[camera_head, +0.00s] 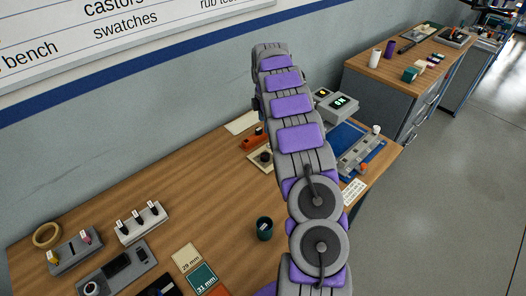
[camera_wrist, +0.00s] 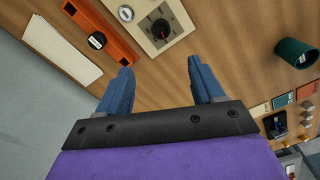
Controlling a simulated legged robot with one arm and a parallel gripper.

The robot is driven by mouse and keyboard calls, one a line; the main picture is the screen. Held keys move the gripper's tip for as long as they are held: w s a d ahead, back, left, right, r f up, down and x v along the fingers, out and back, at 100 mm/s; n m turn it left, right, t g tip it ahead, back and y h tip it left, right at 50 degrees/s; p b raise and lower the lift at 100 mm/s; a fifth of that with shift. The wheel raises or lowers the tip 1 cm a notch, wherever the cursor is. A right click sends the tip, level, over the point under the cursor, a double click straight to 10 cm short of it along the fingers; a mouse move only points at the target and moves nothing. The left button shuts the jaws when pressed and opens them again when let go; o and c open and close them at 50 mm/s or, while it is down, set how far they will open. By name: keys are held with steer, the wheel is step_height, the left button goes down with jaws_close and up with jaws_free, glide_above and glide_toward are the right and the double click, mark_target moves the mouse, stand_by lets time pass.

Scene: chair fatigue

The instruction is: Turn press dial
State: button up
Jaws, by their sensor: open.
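The dial (camera_wrist: 160,29) is a round black knob with a red mark, set on a cream plate (camera_wrist: 183,17) on the wooden bench. It is at the top of the wrist view. In the head view the fingers are hidden by my arm.
Beside the plate is an orange block (camera_wrist: 97,36) with a black knob, and a blank sheet (camera_wrist: 62,50). A dark green cup (camera_wrist: 296,53) stands to the right.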

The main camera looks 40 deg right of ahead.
mark_target(265, 155)
step_height(265, 155, down, 17)
steer(key=b, duration=0.4)
steer(key=shift+a+f, duration=0.1)
steer(key=c, duration=1.1)
steer(key=shift+o, duration=0.2)
